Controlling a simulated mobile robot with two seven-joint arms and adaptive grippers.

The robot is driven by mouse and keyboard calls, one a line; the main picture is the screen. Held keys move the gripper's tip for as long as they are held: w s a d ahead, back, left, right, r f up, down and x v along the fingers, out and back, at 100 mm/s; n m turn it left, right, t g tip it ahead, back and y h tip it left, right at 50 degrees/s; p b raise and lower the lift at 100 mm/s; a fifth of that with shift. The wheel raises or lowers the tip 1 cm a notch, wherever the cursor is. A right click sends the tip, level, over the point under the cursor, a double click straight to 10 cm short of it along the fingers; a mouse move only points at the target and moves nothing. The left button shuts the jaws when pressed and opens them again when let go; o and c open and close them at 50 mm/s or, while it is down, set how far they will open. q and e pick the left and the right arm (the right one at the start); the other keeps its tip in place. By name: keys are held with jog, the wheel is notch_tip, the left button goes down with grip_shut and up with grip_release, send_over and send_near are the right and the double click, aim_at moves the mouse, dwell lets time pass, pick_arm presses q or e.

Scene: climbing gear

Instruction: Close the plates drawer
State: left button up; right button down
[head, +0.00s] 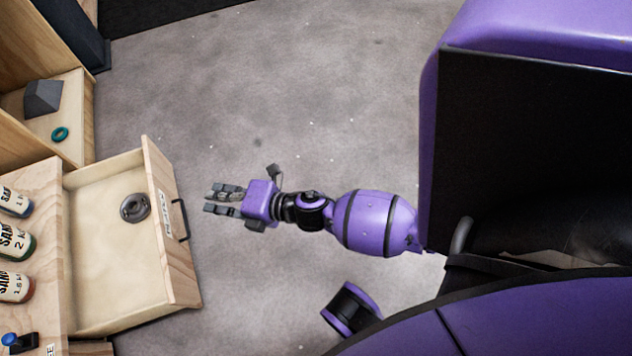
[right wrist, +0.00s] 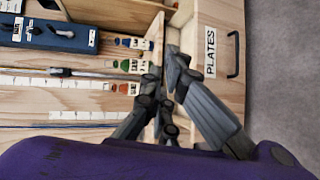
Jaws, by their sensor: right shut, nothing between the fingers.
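The plates drawer (head: 160,235) is pulled open from the wooden cabinet at the left of the head view. Its front panel carries a white label and a black handle (head: 180,220). In the right wrist view the label on the drawer front (right wrist: 226,90) reads PLATES. A dark round plate (head: 134,207) lies inside the drawer. My right gripper (head: 208,198) is shut and empty, just right of the drawer handle in the head view and pointing toward the drawer front. Its fingers (right wrist: 165,75) also show in the right wrist view. My left gripper is not in view.
Sand bottles (head: 16,242) stand on the cabinet top, left of the drawer. A grey block (head: 43,98) and a teal ring (head: 60,134) sit on a neighbouring wooden shelf. A blue box (right wrist: 50,33) shows in the wrist view. Grey floor (head: 270,110) beyond the drawer is clear.

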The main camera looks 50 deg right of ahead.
jog(key=w+a+f+n+g+y+b, duration=0.25)
jog(key=w+a+f+n+b, duration=0.2)
jog(key=f+n, duration=0.5)
jog(key=n+g+y+b, duration=0.2)
jog(key=n+g, duration=0.3)
jog(key=n, duration=1.1)
send_near(174, 265)
jog(key=shift+m, duration=0.25)
jog(key=b+x, duration=0.3)
jog(key=x, duration=0.2)
jog(key=shift+r, duration=0.1)
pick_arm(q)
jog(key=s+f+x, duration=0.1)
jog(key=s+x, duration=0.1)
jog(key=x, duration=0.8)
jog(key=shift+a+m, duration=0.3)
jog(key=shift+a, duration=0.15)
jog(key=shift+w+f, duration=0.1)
